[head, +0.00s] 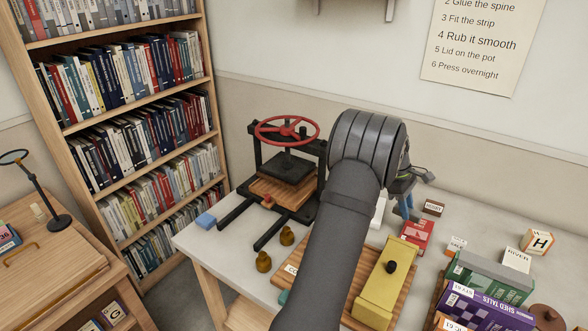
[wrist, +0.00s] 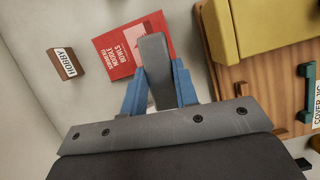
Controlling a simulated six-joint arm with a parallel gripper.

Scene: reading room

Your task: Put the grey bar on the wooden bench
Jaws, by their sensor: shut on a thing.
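The grey bar (wrist: 154,52) stands between the two blue fingers of my gripper (wrist: 160,72) in the wrist view, with a rounded end past the fingertips. My gripper is shut on it. In the head view my gripper (head: 406,208) is over the back of the grey table, behind my arm, and I cannot make out the bar there. A wooden bench-like top (head: 50,280) stands at the left, apart from the table. A lower wooden surface (head: 247,317) shows at the bottom edge, partly cut off. I cannot tell which is the bench.
A black press with a red wheel (head: 287,130) stands on the table left of my arm. A red book (head: 416,238), a yellow block (head: 386,276) and several boxes lie at the right. A magnifier lamp (head: 58,220) stands on the left top. A bookcase (head: 140,165) stands behind.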

